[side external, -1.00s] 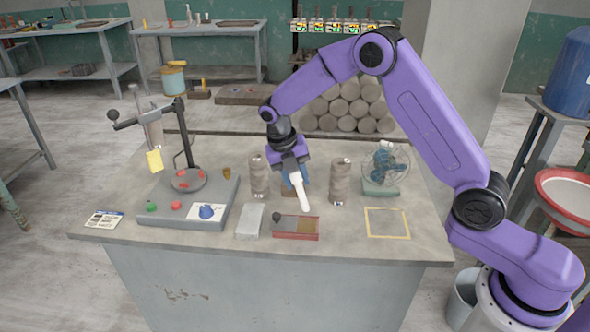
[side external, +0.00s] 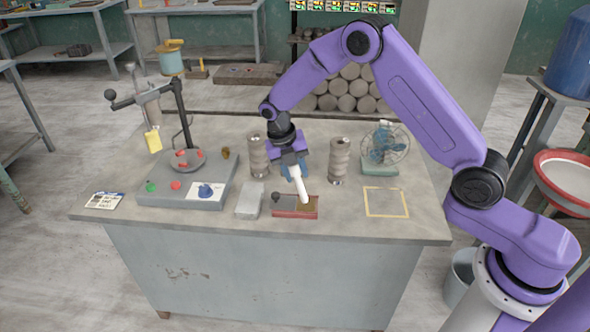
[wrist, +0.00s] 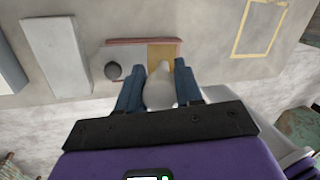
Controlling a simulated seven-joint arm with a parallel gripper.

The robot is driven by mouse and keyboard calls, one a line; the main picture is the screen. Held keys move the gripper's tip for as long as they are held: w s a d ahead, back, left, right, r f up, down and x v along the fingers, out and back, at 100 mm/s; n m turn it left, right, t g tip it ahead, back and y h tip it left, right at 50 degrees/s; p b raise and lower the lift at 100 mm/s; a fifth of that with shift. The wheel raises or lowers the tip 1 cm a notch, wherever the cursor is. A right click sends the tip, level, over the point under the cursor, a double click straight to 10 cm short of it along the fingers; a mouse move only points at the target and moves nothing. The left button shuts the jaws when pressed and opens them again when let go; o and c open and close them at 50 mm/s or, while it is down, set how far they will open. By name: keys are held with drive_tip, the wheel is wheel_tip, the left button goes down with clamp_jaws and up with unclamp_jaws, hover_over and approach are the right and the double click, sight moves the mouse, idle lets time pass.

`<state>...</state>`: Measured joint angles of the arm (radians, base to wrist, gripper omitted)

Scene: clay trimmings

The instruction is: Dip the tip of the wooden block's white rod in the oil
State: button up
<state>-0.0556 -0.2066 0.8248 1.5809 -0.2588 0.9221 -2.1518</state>
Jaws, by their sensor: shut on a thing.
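My gripper (side external: 291,172) is shut, its blue fingers on either side of the white rod (side external: 299,186). The rod points down and leans slightly, its tip over the right part of a shallow red tray (side external: 283,214). That part holds the amber-brown oil (side external: 308,208). In the wrist view the rod (wrist: 158,88) sits between the fingertips, its tip overlapping the near edge of the oil (wrist: 164,52). I cannot tell whether the tip touches the oil. The wooden block is not clearly visible; the gripper hides that area.
A dark round knob (side external: 276,197) is at the tray's left part. A grey block (side external: 249,201) lies left of the tray. Two ribbed clay columns (side external: 258,156) (side external: 339,160) flank the gripper. A small fan (side external: 384,150) stands right, behind a yellow square outline (side external: 386,189).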

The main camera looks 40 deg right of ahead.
drive_tip(key=shift+f, duration=0.6)
idle(1.3)
drive_tip(key=shift+r, duration=3.5)
drive_tip(key=shift+s+d+r+m, duration=0.15)
drive_tip(key=shift+s+d+m, duration=0.3)
drive_tip(key=shift+m, duration=0.45)
drive_tip(key=s+d+r+m+y, duration=0.1)
drive_tip(key=s+d+m+y, duration=0.1)
drive_tip(key=m, duration=0.7)
drive_tip(key=s+d+r+m+y, duration=0.1)
drive_tip(key=s+m, duration=0.3)
drive_tip(key=m, duration=0.5)
drive_tip(key=s+d+r+m+y, duration=0.1)
drive_tip(key=s+d+m+y, duration=0.1)
drive_tip(key=m, duration=0.8)
drive_tip(key=shift+s+d+r+t+y, duration=0.1)
drive_tip(key=shift+s+d+t+y, duration=0.1)
drive_tip(key=shift+s+d, duration=0.25)
drive_tip(key=shift+s+d+r+t+y, duration=0.1)
drive_tip(key=shift+s+d+t+y, duration=0.1)
drive_tip(key=shift+s, duration=0.4)
